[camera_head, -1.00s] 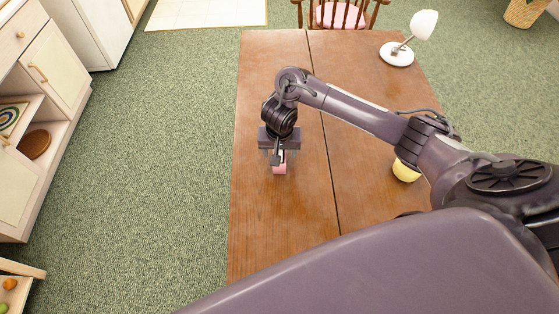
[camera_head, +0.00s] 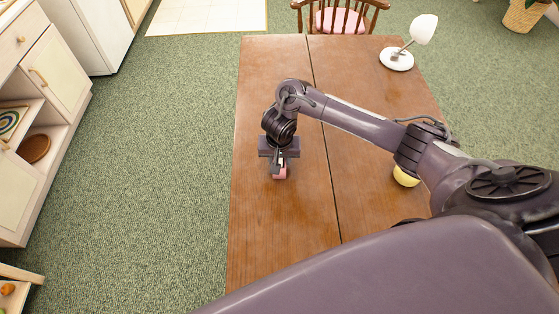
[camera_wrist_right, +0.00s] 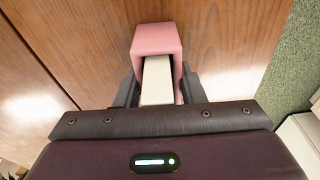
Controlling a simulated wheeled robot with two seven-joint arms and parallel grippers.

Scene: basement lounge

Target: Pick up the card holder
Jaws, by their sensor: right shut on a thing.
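The card holder (camera_head: 280,174) is a small pink box on the wooden table, left of the table's seam. In the right wrist view the pink card holder (camera_wrist_right: 156,38) shows with a white block of cards (camera_wrist_right: 156,82) in its open side. My right gripper (camera_head: 279,166) reaches down over it, and in the wrist view its two dark fingers (camera_wrist_right: 156,88) stand one on each side, shut on the holder. I cannot tell whether the holder is clear of the tabletop. My left gripper is not in view.
The wooden table (camera_head: 285,240) is mostly bare. A white lamp (camera_head: 397,59) stands at its far right, and a yellow object (camera_head: 405,177) sits partly behind my right arm. A chair (camera_head: 340,17) is at the far end. Cabinets (camera_head: 40,110) stand at the left.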

